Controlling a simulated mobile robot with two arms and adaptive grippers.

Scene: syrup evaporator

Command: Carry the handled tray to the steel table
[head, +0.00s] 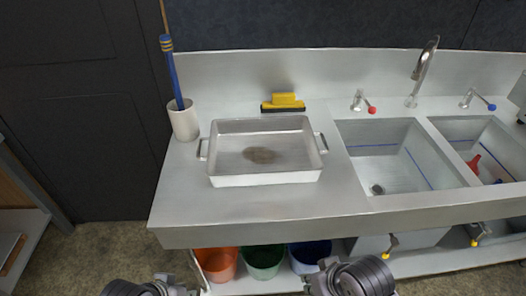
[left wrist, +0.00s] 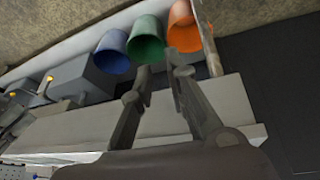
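The handled tray (head: 265,179) is a shallow metal pan with a loop handle at its left end and another at its right end. It sits flat on the left part of the steel sink counter in the head view, with a brown stain on its floor. My right gripper (head: 317,272) is open and empty at the bottom edge, in front of and below the counter. My left gripper shows partly at the bottom left of the head view (head: 172,284). In the left wrist view (left wrist: 160,66) its two fingers are apart with nothing between them. Neither gripper touches the tray. I cannot identify a separate steel table.
A yellow-and-black brush (head: 284,102) lies behind the tray. A white crock (head: 184,122) with a blue-handled tool stands at left. Two sink basins (head: 390,160) are at right. Orange (head: 218,263), green (head: 263,260) and blue buckets stand under the counter. Counter ahead of the tray is clear.

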